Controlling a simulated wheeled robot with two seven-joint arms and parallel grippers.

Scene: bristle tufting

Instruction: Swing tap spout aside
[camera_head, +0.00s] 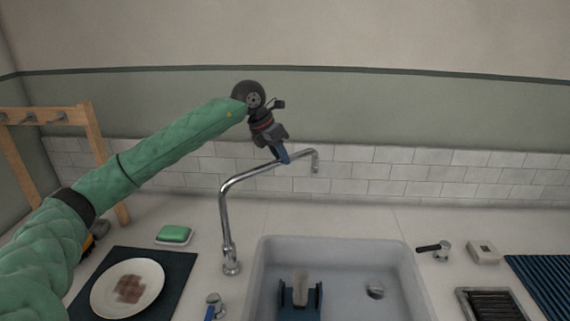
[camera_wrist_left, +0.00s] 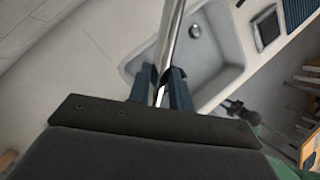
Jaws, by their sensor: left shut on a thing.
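The chrome tap spout (camera_head: 243,177) rises from its base at the sink's left rear corner, bends, and reaches right to a downturned tip over the back edge. My left gripper (camera_head: 284,158) comes down from above and is shut on the spout's upper arm. In the left wrist view the two blue fingers (camera_wrist_left: 163,92) close around the spout (camera_wrist_left: 170,38).
The white sink (camera_head: 405,290) lies below the spout, with a drain (camera_head: 375,291). A green sponge (camera_head: 174,233), a plate (camera_head: 150,270) on a dark mat and a small blue-handled valve (camera_head: 212,306) are to the left. A tiled wall (camera_head: 420,172) stands behind.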

